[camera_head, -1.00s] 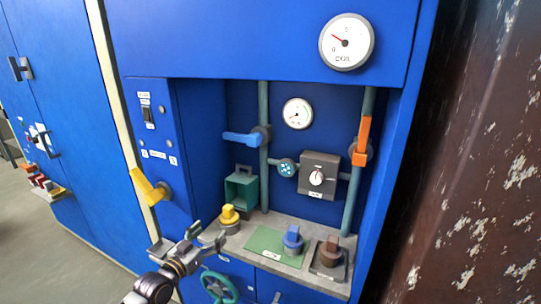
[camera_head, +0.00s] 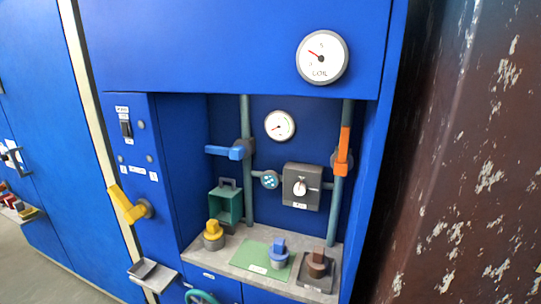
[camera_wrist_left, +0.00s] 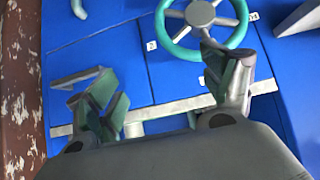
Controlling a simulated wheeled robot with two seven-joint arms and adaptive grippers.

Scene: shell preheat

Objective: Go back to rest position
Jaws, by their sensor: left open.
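My left gripper (camera_wrist_left: 165,95) shows in the left wrist view with its two fingers spread apart and nothing between them. Beyond it are blue cabinet fronts and a teal handwheel (camera_wrist_left: 203,18), behind the right finger in the picture. In the head view neither of my grippers shows. The handwheel's top (camera_head: 201,297) just shows at the bottom edge of the head view.
A blue cabinet has a grey shelf (camera_head: 225,262) bearing yellow, blue and brown knobbed pieces. A yellow lever (camera_head: 128,205), blue lever (camera_head: 225,152) and orange lever (camera_head: 343,150) stick out. A small grey tray (camera_head: 150,272) juts out at lower left. A rusty wall (camera_head: 460,170) stands right.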

